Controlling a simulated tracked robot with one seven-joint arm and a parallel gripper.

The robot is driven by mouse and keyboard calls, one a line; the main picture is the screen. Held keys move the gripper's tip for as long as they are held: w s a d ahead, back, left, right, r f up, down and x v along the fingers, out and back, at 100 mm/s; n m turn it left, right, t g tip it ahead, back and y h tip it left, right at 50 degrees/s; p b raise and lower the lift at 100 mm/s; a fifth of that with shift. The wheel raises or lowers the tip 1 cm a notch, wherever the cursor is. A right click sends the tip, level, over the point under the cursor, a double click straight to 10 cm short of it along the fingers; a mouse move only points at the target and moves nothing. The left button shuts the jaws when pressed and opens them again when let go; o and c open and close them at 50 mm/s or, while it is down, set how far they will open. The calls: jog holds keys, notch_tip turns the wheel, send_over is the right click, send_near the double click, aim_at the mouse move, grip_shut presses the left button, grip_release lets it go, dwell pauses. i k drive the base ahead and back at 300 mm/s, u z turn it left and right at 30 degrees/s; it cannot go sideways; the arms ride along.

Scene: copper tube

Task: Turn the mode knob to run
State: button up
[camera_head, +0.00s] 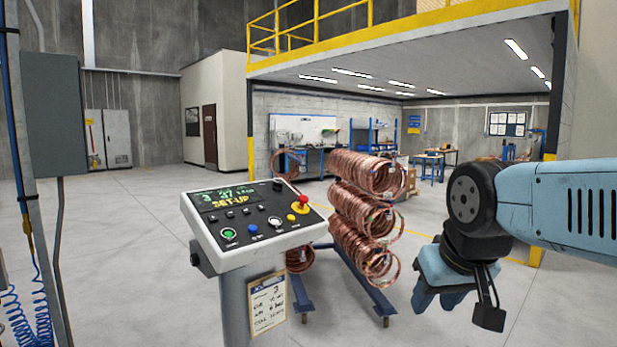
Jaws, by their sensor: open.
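A control console (207,243) with a sloped black panel stands on a grey post left of centre. Its screen (232,198) shows "SET-UP" in yellow letters. A small black knob (277,185) sits at the panel's upper right. A pale round control (275,222) sits in the front row. I cannot tell which of these is the mode knob, nor where it points. My gripper (437,303) hangs at the right, pointing down, well apart from the console. It is open, with nothing seen between its fingers.
The panel also has a green button (228,234), a blue button (253,229) and a red emergency stop (300,204). Copper coils (365,215) on a blue rack (365,285) stand behind and right of the console. A paper tag (268,304) hangs on the post. Floor between console and gripper is clear in front.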

aim_at(276, 186)
jog(key=z, duration=0.1)
jog(key=i, duration=1.45)
jog(key=u, duration=0.65)
jog(key=k, duration=0.8)
jog(key=u, duration=0.2)
jog(key=i, duration=0.8)
jog(key=z, duration=0.1)
